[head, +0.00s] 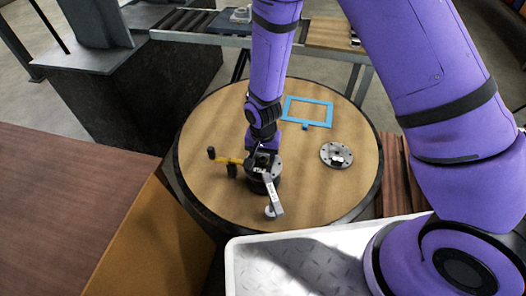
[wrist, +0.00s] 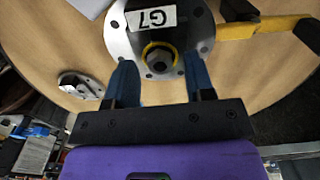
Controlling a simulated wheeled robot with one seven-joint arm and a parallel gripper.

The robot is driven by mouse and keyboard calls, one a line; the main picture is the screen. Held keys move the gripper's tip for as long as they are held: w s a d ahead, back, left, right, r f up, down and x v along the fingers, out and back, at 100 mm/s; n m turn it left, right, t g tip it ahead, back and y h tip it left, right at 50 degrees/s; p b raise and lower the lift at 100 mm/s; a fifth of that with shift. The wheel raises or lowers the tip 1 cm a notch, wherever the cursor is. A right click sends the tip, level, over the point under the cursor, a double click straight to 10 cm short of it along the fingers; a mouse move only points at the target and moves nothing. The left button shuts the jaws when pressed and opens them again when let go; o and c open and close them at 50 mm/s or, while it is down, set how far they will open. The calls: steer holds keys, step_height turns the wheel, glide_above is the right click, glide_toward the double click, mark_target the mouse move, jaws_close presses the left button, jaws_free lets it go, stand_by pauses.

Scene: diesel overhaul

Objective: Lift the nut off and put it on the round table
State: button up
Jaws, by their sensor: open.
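The round table (head: 215,115) has a wooden top with a dark rim. A grey flanged part (head: 277,168) stands on it, partly hidden under my gripper (head: 262,158). In the wrist view, the flange (wrist: 118,38) has bolt holes and a white "G7" label. A dark nut (wrist: 159,60) sits at its middle, with a yellow ring around its base. My gripper is open, and its two blue fingers point toward the nut, one to each side. I see gaps between the fingers and the nut. I cannot tell how far above it they are.
A yellow-handled tool (head: 228,158) sticks out left of the flanged part. A second round flange (head: 337,155) lies to the right, and a blue frame (head: 328,103) lies behind. Bare tabletop shows at the left and front right. A brown box (head: 70,200) stands left.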

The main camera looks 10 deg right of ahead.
steer(key=shift+c, duration=0.2)
jaws_close()
steer(key=shift+r, duration=1.05)
steer(key=shift+r, duration=0.1)
steer(key=shift+r, duration=1.35)
